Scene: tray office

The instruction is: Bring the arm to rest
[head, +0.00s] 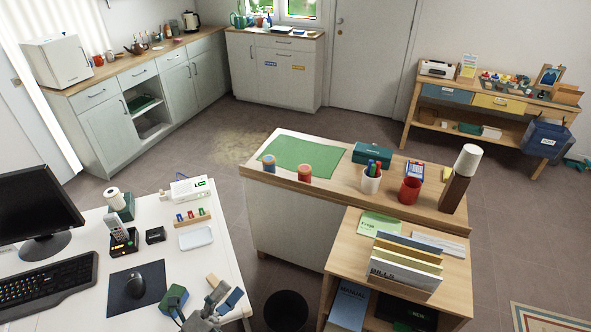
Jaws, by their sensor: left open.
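My left gripper (221,291) is at the bottom of the head view, over the front right edge of the white desk (75,235). It is open, with nothing seen between its fingers. My right gripper is not in view.
The desk holds a monitor (37,205), keyboard (45,279), mouse (135,285), phone (118,229) and small white tray (196,238). A dark round bin (286,311) stands on the floor right of my gripper. Beyond it is a wooden shelf unit with a letter holder (405,265).

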